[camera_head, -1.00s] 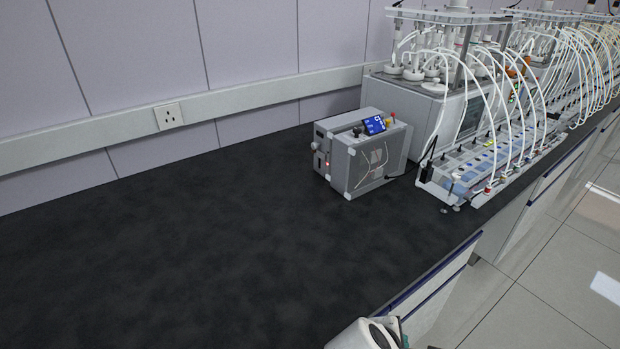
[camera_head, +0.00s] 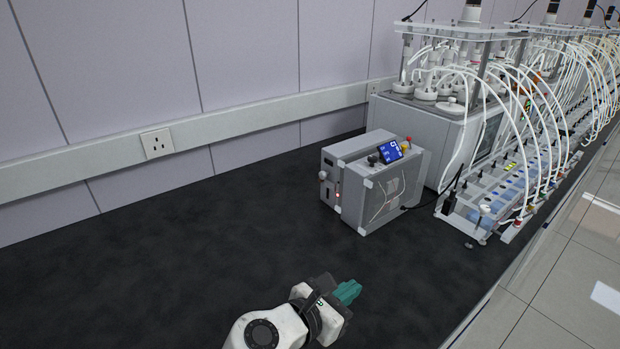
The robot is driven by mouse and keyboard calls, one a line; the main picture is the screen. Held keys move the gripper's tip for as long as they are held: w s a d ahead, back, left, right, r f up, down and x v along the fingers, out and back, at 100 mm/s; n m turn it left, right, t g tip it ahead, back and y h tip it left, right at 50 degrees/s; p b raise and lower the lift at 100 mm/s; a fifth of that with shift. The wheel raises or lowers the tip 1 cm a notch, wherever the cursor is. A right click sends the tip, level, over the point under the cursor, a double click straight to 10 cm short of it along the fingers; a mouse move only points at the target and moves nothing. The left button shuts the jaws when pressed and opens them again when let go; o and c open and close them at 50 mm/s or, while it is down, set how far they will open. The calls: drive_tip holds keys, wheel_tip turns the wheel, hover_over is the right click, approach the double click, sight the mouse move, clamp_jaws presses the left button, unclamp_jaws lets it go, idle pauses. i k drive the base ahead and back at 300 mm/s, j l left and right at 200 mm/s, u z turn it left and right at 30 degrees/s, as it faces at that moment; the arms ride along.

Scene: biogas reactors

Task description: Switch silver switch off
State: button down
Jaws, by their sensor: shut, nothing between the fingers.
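A grey metal control box (camera_head: 372,180) stands on the dark bench, right of centre, with a small lit blue screen (camera_head: 391,152) on top. A small silver knob-like part (camera_head: 322,175), possibly the silver switch, sticks out at the box's left side. A small red light (camera_head: 338,195) glows near it. The switch's exact position is too small to tell. My gripper (camera_head: 347,291), with teal fingers, is at the lower middle, in front of the box and apart from it. It is shut and empty, pointing right.
A larger grey reactor unit (camera_head: 425,128) with white tubes stands behind and right of the box. A long rack (camera_head: 520,190) with blue parts runs along the bench's right side. The bench (camera_head: 180,270) is clear at the left. A wall socket (camera_head: 157,143) is at the back.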

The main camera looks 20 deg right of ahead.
sight(327, 183)
drive_tip(key=i, duration=1.05)
